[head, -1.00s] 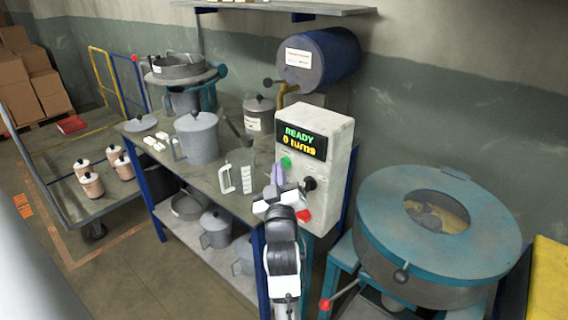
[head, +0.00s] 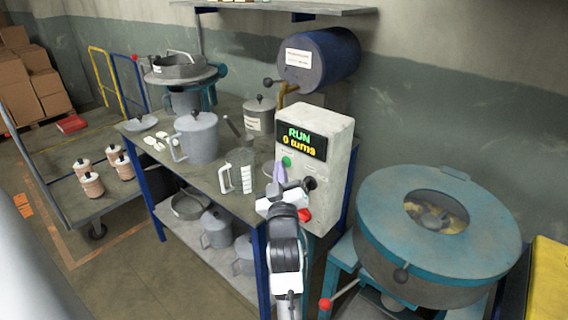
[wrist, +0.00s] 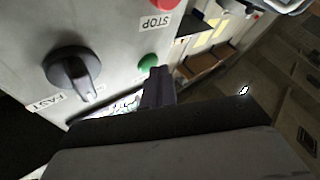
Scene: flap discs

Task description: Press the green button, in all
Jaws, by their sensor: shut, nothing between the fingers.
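The green button (head: 287,161) is on the front of a pale control box (head: 340,165), below its display (head: 301,139), which reads "RUN" and "0 turns". My gripper (head: 280,171) is shut and empty, with its fingertips close by the green button. In the wrist view the green button (wrist: 148,62) shows just past the tips of the shut fingers (wrist: 158,75). I cannot tell whether they touch it.
A black knob (head: 310,183) and a red button (head: 304,215) are on the same panel, near my wrist. A turquoise drum machine (head: 375,230) stands to the right. A bench (head: 205,180) with a jug (head: 197,137) and measuring cup is on the left.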

